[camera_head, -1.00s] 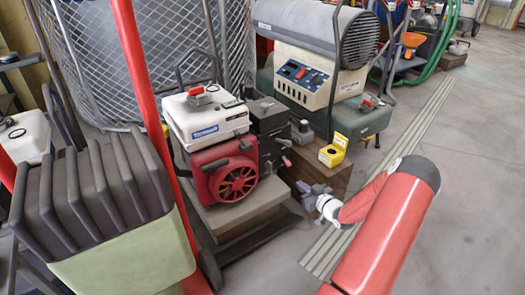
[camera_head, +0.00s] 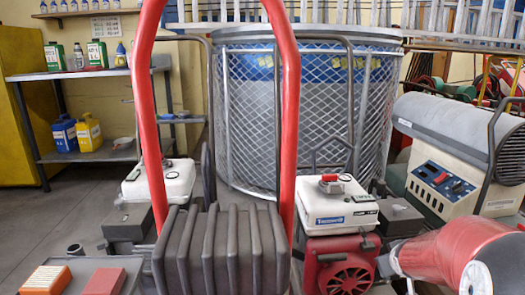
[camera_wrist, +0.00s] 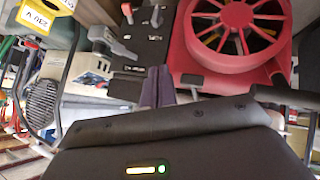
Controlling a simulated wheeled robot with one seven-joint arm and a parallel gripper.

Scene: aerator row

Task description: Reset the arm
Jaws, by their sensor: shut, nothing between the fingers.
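My gripper shows in the wrist view, with its two purple-grey fingers (camera_wrist: 157,86) pressed together and nothing between them. It points toward a dark engine block beside a red engine shroud with a round fan grille (camera_wrist: 236,28). I cannot tell whether the fingertips touch the block. In the head view my red arm reaches in at the lower right, beside the red engine with a white tank (camera_head: 336,205). The gripper itself is out of that view.
A red tubular handle and black ribbed weights (camera_head: 220,250) stand close in front. A heater (camera_head: 455,150) is at the right, behind my arm. A wire cage (camera_head: 300,110) and a shelf (camera_head: 90,72) with bottles stand behind. Open floor shows at the left.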

